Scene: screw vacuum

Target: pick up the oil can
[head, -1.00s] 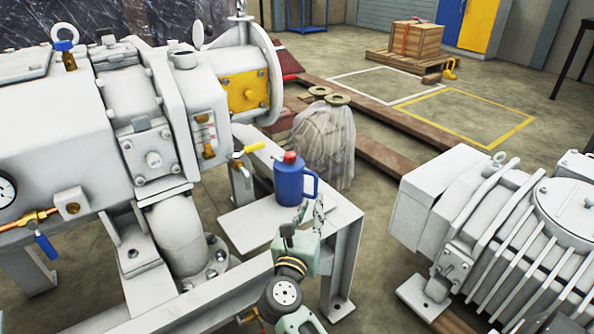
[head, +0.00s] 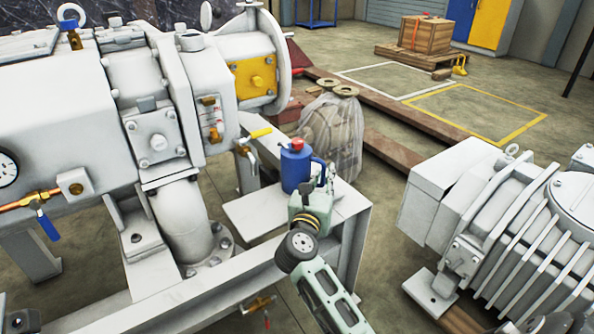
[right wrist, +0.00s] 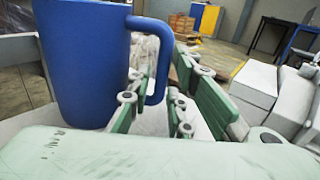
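The blue oil can (head: 292,172) with a red cap stands upright on a light grey plate (head: 250,212) of the machine frame; its handle faces right. In the right wrist view the can (right wrist: 85,65) fills the left side, its top cut off. My right gripper (head: 322,182) is at the handle side of the can. In the right wrist view its green fingers (right wrist: 172,95) are apart, with the lower part of the handle showing between them. Contact with the handle cannot be told. My left gripper is not in view.
The large white vacuum pump (head: 160,100) rises left of the can, with a yellow-handled valve (head: 255,136) close behind it. A wrapped bundle (head: 335,130) stands beyond. Another finned machine (head: 480,230) stands at the right. Open floor lies between.

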